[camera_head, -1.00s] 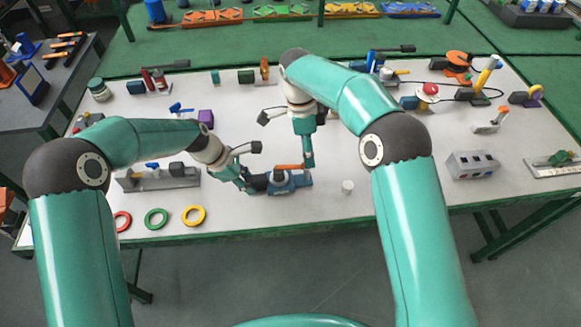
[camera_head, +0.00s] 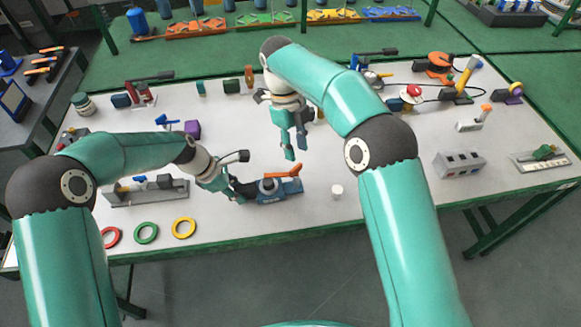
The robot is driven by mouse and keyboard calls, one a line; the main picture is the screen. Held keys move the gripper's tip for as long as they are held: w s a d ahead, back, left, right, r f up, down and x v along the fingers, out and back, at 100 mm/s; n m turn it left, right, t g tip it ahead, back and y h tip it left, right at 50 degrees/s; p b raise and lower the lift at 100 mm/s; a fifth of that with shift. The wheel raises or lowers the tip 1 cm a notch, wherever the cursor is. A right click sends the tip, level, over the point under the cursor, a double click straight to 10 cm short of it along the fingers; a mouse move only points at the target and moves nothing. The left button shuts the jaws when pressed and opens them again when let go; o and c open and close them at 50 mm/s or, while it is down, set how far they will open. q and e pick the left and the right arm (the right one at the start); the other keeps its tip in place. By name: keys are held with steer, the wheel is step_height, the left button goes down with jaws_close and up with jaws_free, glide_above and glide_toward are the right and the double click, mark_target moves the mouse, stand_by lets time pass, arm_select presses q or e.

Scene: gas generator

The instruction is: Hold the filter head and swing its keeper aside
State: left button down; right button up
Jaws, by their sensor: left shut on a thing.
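The filter head is a small blue-grey body (camera_head: 287,187) lying at the table's front middle. An orange lever (camera_head: 284,174), seemingly its keeper, runs along its top back edge and slants up to the right. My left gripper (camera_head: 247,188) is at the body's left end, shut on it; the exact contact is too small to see. My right gripper (camera_head: 296,151) hangs above and behind the lever. Its two fingers point down, apart and empty, and it looks clear of the lever.
A small white cylinder (camera_head: 337,192) stands right of the filter head. Red, green and yellow rings (camera_head: 184,228) lie at front left. A grey block with a blue handle (camera_head: 155,191) stands behind them. A grey socket box (camera_head: 459,164) is at right. The table's green front edge is close.

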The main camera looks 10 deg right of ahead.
steer(key=n, duration=0.4)
step_height(320, 180, up, 6)
steer(key=n+t+y, duration=0.1)
steer(key=n+t, duration=0.1)
steer(key=n, duration=1.1)
glide_above(295, 168)
step_height(295, 168, down, 11)
steer(key=shift+f, duration=0.15)
jaws_close()
